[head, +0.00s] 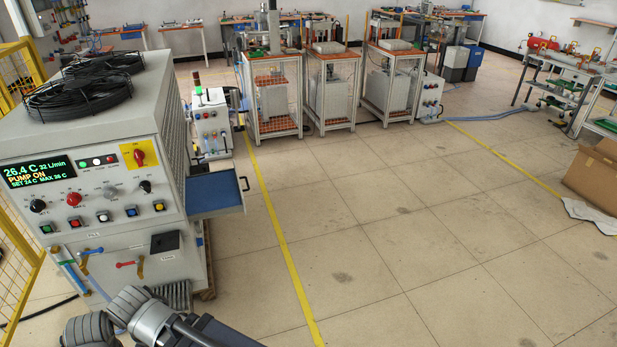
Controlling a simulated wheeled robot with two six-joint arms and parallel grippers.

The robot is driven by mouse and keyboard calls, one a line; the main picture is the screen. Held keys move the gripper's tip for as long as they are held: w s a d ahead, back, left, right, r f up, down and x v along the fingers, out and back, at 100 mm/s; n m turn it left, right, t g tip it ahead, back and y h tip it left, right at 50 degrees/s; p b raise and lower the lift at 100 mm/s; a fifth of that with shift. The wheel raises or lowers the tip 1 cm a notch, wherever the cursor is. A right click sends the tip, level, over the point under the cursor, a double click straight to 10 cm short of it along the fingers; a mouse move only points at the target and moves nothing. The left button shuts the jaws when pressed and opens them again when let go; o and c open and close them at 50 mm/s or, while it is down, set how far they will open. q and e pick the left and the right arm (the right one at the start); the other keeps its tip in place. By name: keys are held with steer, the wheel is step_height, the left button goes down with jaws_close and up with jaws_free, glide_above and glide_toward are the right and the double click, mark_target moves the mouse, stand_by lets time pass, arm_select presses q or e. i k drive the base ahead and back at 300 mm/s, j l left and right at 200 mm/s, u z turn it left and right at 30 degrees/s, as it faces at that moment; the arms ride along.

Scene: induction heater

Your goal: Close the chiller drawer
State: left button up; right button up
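The chiller (95,160) is a large light grey cabinet at the left of the head view, with black fans on top and a lit display reading 26.4 C and PUMP ON. Its drawer (215,194) sticks out from the right side, open, with a blue interior and a dark handle (244,183) at its outer end. Parts of my arm, grey joints and a dark link, show at the bottom edge, below and in front of the chiller and apart from the drawer. No gripper fingers can be made out in the view.
A yellow mesh fence (20,275) stands at the far left. A yellow floor line (283,250) runs right of the drawer. Framed machines (272,95) stand behind. A cardboard box (597,178) is at the right edge. The tiled floor in the middle is clear.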

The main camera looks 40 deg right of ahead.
mark_target(218, 193)
steer(key=l+z, duration=0.4)
steer(key=l, duration=1.95)
steer(key=i+l+u, duration=0.2)
steer(key=i, duration=0.4)
steer(key=i+l+u, duration=0.25)
steer(key=i, duration=0.35)
steer(key=i+l+u, duration=0.2)
steer(key=i+l, duration=0.35)
